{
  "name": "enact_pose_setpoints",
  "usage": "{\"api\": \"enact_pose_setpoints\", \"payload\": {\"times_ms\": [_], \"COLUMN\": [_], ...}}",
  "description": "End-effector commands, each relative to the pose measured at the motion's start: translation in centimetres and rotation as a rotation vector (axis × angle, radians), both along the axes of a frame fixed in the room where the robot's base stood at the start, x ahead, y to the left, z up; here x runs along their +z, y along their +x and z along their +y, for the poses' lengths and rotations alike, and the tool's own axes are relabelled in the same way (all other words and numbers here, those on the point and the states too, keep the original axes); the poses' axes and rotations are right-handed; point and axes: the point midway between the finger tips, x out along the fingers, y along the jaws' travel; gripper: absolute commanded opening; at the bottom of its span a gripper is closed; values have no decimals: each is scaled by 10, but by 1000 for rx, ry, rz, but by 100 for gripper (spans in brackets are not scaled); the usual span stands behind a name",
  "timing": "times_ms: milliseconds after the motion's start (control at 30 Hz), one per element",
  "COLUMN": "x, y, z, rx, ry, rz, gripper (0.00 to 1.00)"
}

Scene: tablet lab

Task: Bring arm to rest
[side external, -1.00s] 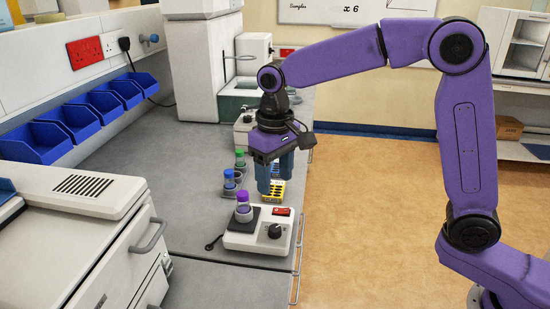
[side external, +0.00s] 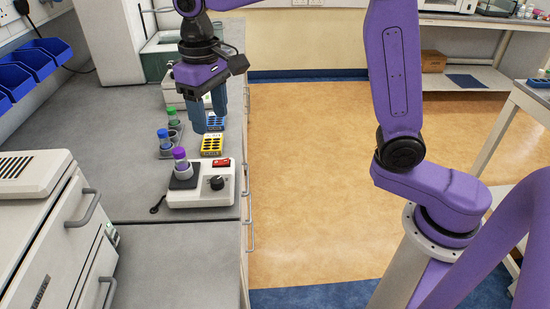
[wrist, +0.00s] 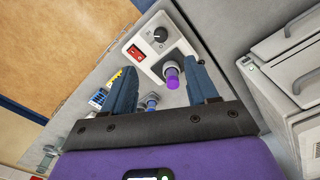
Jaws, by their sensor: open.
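My gripper (side external: 208,122) is open and empty, pointing down above the bench. Its two blue fingers also show in the wrist view (wrist: 163,68), spread apart with nothing gripped between them. A purple-capped tube (side external: 181,162) stands upright on the dark pad of a white mixer (side external: 203,198), below and in front of the gripper. In the wrist view the purple cap (wrist: 172,80) appears between the fingers but lies well beyond them.
A blue-capped tube (side external: 163,140) and a green-capped tube (side external: 171,118) stand left of a yellow rack (side external: 211,144) and a blue rack (side external: 216,123). Blue bins (side external: 35,62) line the wall. A white cabinet (side external: 45,230) is front left. Floor (side external: 310,170) at right is clear.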

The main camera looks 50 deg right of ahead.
Motion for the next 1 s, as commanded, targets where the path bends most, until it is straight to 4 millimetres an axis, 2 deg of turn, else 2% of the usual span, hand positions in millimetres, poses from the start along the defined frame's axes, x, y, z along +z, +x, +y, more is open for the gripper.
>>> {"api": "enact_pose_setpoints", "payload": {"times_ms": [467,1000], "x": [-23,-63], "y": [-100,-230], "z": [-39,-117], "rx": [332,716], "ry": [6,16], "rz": [-9,-20], "gripper": [58,58]}}
